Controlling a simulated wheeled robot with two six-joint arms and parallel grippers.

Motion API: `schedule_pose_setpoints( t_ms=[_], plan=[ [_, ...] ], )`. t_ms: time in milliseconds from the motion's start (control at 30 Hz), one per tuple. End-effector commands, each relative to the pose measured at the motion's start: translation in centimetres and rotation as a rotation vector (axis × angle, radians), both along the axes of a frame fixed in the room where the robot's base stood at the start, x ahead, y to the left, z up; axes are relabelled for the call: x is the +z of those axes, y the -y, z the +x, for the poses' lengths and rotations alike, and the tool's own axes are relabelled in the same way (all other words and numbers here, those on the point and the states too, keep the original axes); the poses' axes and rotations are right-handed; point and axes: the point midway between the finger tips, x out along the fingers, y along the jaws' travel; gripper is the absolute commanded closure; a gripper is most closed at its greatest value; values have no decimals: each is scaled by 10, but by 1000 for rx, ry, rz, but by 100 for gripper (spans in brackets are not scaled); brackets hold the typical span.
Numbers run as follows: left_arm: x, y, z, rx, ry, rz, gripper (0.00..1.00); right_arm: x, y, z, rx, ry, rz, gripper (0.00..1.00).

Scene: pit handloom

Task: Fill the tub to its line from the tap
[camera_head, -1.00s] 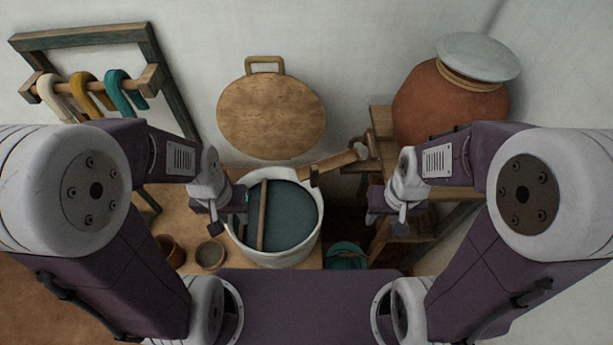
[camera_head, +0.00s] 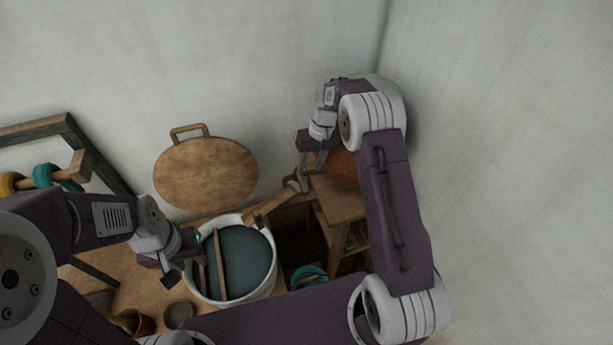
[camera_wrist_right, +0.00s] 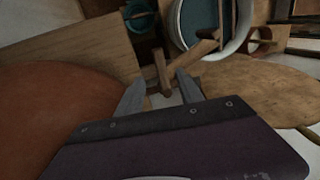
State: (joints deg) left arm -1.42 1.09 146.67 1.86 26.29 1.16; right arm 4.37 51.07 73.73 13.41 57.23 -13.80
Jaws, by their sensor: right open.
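My right gripper (camera_head: 312,166) is open just above and beside the tap. In the right wrist view, the tap's wooden handle (camera_wrist_right: 161,68) shows between the open fingers (camera_wrist_right: 160,84); I cannot tell if they touch. My left gripper (camera_head: 182,265) is left of the tub; its jaws are unclear.
The clay pot (camera_head: 342,168) is mostly hidden behind my right arm, on a wooden stand (camera_head: 340,203). A round wooden lid (camera_head: 206,173) leans on the wall.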

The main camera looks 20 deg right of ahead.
Motion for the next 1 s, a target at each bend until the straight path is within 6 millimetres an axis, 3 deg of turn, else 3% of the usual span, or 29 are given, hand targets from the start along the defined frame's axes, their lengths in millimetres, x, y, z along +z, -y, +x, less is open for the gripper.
schedule_pose_setpoints(
  t_ms=[167,500,867,1000],
  plan=[
    [8,0,0,0,0,0,64,-17,-4,-2,0,-6,0,56],
    [34,0,0,0,0,0,64,-79,-16,-1,1,-3,-1,56],
    [34,0,0,0,0,0,64,-91,-18,-1,1,1,-1,56],
    [34,0,0,0,0,0,64,-90,-18,-1,0,1,-1,95]
  ],
)
